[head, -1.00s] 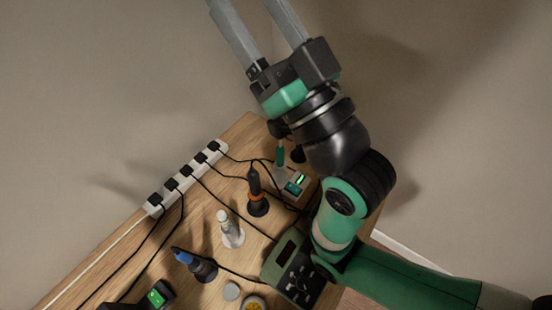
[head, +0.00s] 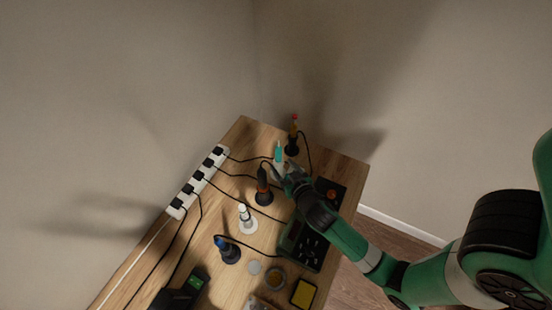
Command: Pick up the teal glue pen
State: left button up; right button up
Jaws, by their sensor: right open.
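The teal glue pen (head: 279,152) stands upright near the far corner of the wooden table. Its lower part is hidden behind my right gripper. My right gripper (head: 284,170) is open, low over the table, with its fingers pointing toward the pen's lower part. I cannot tell from this view whether the fingers touch the pen or are around it. My left gripper is not in view.
A white pen (head: 245,216), a blue tool (head: 227,248) and a keypad box (head: 305,246) stand nearer. Cables run from a power strip (head: 198,183).

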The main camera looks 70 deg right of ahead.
jog(key=x, duration=0.3)
jog(key=shift+r, duration=0.1)
jog(key=b+x, duration=0.1)
jog(key=x, duration=0.4)
jog(key=shift+d+b, duration=0.25)
jog(key=shift+b, duration=0.05)
jog(key=shift+s, duration=0.1)
grip_shut()
